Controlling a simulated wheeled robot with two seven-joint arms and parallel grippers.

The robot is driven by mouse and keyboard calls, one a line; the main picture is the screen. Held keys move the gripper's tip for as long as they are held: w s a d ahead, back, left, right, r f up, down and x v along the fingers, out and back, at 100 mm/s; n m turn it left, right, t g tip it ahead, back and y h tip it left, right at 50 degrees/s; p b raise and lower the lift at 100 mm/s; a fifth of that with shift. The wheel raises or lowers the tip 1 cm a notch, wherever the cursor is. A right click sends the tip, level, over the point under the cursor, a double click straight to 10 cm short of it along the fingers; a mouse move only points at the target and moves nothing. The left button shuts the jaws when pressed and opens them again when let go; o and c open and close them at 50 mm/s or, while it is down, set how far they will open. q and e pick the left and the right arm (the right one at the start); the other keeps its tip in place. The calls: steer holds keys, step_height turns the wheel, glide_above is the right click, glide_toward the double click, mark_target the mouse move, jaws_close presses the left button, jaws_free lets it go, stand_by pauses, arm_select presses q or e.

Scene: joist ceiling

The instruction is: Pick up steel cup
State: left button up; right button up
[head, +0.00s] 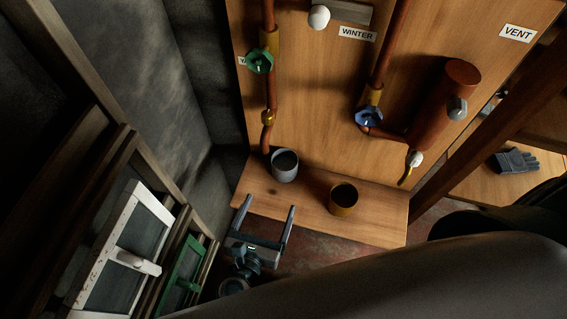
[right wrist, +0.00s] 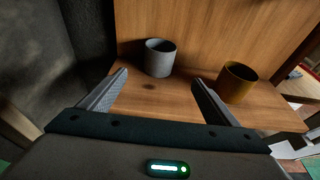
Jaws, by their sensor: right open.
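The steel cup (head: 284,167) is grey and stands upright on a wooden shelf (head: 378,228), near its left end. It also shows in the right wrist view (right wrist: 159,60), beyond and between my open fingers. My right gripper (head: 268,211) is open and empty, in front of the shelf's edge. It is apart from the cup, with its fingers pointing toward the shelf. A yellow-brown cup (head: 343,200) stands to the right of the steel cup; it shows in the right wrist view (right wrist: 237,84) just past the right finger. My left gripper is not in view.
A wooden panel behind the shelf carries copper pipes, a green valve (head: 259,61), a blue valve (head: 369,117) and a copper cylinder (head: 446,97). White (head: 124,250) and green framed panels stand at the lower left.

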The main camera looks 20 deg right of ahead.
mark_target(281, 176)
steer(key=p+x, duration=0.2)
steer(key=x, duration=0.9)
steer(key=shift+f, duration=0.1)
steer(key=shift+x, duration=0.75)
steer(key=shift+p, duration=0.3)
steer(key=shift+w+d+f+p, duration=0.25)
steer(key=shift+w+d+p, duration=0.05)
steer(key=shift+w, duration=0.3)
steer(key=shift+f+p+x, duration=0.15)
steer(key=shift+p+x, duration=0.05)
steer(key=shift+x, duration=0.75)
steer(key=shift+f+p+x, duration=0.15)
steer(key=shift+p+x, duration=0.05)
steer(key=shift+x, duration=0.7)
steer(key=shift+a, duration=0.1)
steer(key=c, duration=2)
